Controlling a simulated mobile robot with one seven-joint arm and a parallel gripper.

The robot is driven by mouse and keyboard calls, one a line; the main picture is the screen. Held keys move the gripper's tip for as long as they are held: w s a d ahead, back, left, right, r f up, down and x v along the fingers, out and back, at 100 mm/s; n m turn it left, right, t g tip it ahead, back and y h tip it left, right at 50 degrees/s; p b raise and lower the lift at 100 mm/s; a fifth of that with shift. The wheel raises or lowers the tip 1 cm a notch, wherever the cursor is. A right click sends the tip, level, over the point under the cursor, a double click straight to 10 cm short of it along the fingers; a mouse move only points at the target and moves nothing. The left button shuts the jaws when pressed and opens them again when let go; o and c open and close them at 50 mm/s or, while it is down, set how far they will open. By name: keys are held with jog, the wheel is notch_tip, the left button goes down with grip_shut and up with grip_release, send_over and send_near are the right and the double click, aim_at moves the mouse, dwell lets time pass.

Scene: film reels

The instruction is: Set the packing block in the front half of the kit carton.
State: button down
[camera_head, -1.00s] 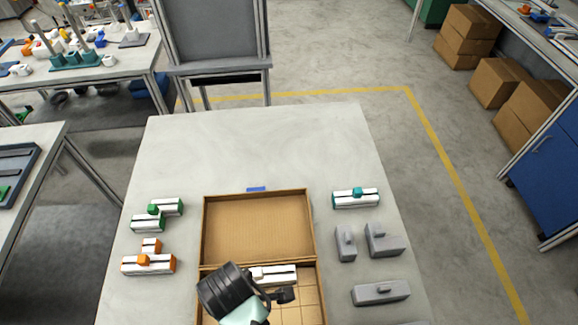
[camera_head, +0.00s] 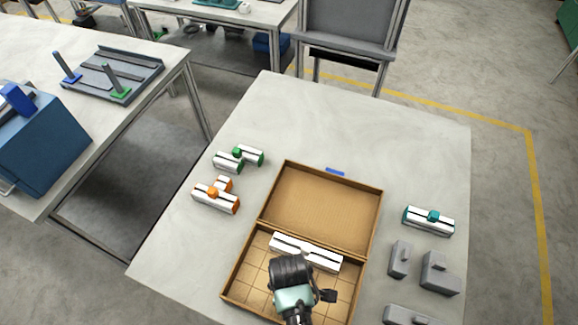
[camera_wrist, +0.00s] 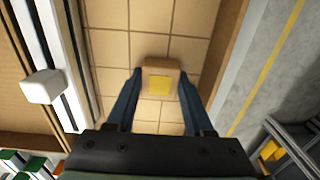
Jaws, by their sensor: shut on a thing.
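The kit carton (camera_head: 233,284) lies open on the table in the head view, with a gridded near half and a plain far half. My gripper (camera_wrist: 158,82) is over the gridded half. In the wrist view its blue fingers are shut on a small tan block with a yellow patch (camera_wrist: 159,84), which I take for the packing block. The carton's grid floor (camera_wrist: 113,48) shows behind it; I cannot tell whether the block touches it. In the head view my gripper (camera_head: 290,272) hides the block.
A long white piece (camera_head: 325,259) with a white knob (camera_wrist: 42,87) lies in the gridded half, along its far side. Grey blocks (camera_head: 438,275) and a white-and-teal piece (camera_head: 428,221) stand right of the carton. Orange-marked (camera_head: 215,198) and green-marked (camera_head: 237,160) pieces stand left.

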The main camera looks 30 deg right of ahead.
jog(key=shift+f, duration=0.15)
jog(key=shift+c, duration=1.4)
grip_release()
